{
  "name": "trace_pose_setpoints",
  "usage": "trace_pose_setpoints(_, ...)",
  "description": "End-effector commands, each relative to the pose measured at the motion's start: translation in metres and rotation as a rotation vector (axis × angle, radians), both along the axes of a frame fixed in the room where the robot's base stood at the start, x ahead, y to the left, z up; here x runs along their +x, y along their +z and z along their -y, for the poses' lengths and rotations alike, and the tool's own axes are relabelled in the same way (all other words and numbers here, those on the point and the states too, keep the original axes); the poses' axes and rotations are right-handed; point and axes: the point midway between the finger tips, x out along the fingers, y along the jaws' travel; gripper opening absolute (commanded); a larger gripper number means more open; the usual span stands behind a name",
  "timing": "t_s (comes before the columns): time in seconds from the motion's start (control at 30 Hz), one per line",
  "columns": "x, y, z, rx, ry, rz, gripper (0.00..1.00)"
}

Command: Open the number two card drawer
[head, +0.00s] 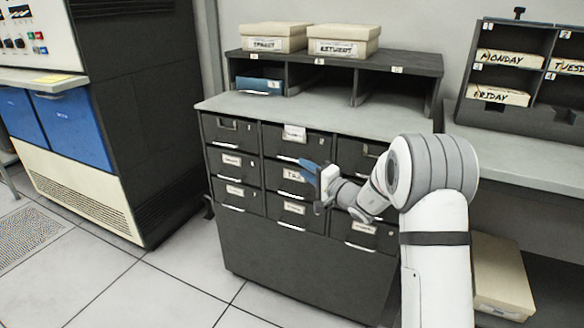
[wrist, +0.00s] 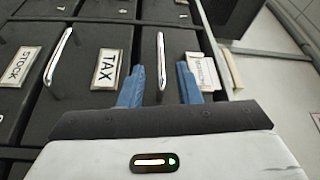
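The dark card cabinet (head: 300,260) has rows of drawers with white labels and bright handles. In the wrist view, the handle (wrist: 161,60) of the top middle drawer lies between the two blue fingers of my gripper (wrist: 160,85). The gripper is open, and I cannot tell whether a finger touches the handle. In the head view, the gripper (head: 315,172) is in front of the middle column. The drawer labelled TAX (wrist: 109,69) is directly below the top middle drawer, and another below it reads STOCK (wrist: 20,66). The drawers appear shut. I cannot read a number two on any drawer.
Two cream boxes (head: 273,38) sit on the cubby shelf (head: 415,62) above the grey cabinet top (head: 225,101). A weekday card rack (head: 560,112) stands at right. The tiled floor (head: 170,285) at left is clear.

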Motion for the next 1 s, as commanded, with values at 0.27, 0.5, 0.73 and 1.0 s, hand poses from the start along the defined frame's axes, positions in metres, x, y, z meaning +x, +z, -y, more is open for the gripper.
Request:
trace_pose_setpoints(0.27,0.028,0.003,-0.033,0.000,0.002,0.001,0.31)
trace_pose_setpoints(0.5,0.045,0.006,-0.050,0.000,0.000,-0.001,0.31)
trace_pose_setpoints(0.73,0.047,0.006,-0.052,0.000,0.000,-0.003,0.31)
trace_pose_setpoints(1.0,0.047,0.006,-0.052,0.000,-0.001,-0.003,0.15)
